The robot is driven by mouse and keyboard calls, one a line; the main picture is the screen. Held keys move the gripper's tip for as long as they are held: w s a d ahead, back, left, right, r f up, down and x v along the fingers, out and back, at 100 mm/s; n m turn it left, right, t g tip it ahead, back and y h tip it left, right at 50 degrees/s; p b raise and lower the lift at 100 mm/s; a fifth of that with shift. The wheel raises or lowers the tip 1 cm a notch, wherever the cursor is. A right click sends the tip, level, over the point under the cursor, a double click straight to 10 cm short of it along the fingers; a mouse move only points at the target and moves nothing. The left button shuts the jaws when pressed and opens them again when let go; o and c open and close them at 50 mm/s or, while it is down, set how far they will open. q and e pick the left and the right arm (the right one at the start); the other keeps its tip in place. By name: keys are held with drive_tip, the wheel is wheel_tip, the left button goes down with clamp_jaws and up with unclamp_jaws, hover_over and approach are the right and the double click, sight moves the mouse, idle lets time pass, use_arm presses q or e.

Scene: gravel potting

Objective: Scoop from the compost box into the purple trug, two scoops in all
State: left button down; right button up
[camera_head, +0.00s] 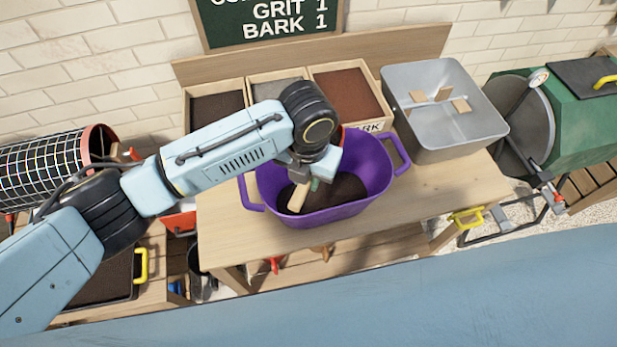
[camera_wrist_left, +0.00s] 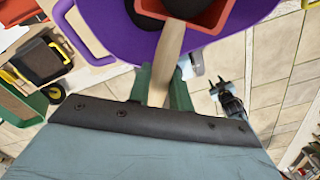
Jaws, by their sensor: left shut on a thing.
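The purple trug (camera_head: 325,215) stands on the wooden bench, with dark material (camera_head: 343,188) in its bottom. My left gripper (camera_head: 313,177) is over the trug, shut on the wooden handle of a scoop (camera_head: 298,197). In the left wrist view the handle (camera_wrist_left: 170,55) runs from between the green fingers (camera_wrist_left: 163,88) to the red scoop head (camera_wrist_left: 212,14). Dark material shows at the scoop head, but how much it holds is unclear. The trug (camera_wrist_left: 120,38) lies behind it. The compost box (camera_head: 215,105), with dark fill, stands at the back left, partly behind my arm.
A grit box (camera_head: 278,86) and a bark box (camera_head: 350,90) stand beside the compost box. A grey metal tub (camera_head: 460,130) is right of the trug. A chalkboard (camera_head: 270,22) hangs behind. The bench top (camera_head: 430,195) is clear at the front right. A green drum (camera_head: 560,120) stands further right.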

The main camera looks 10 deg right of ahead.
use_arm(q)
drive_tip(key=f+g+h+b, duration=0.1)
drive_tip(key=g+h+b, duration=0.2)
drive_tip(key=b, duration=0.3)
drive_tip(key=w+a+g+h+b, duration=0.1)
drive_tip(key=g+h+b, duration=0.2)
drive_tip(key=h+b, duration=0.2)
drive_tip(key=a+f+n+g+h+b, duration=0.1)
drive_tip(key=g+h+b, duration=0.2)
drive_tip(key=b, duration=0.4)
drive_tip(key=shift+w+a+f+h, duration=0.15)
drive_tip(key=shift+w+f+h, duration=0.25)
drive_tip(key=shift+h, duration=0.2)
drive_tip(key=shift+r, duration=0.1)
drive_tip(key=shift+a, duration=0.15)
idle(0.5)
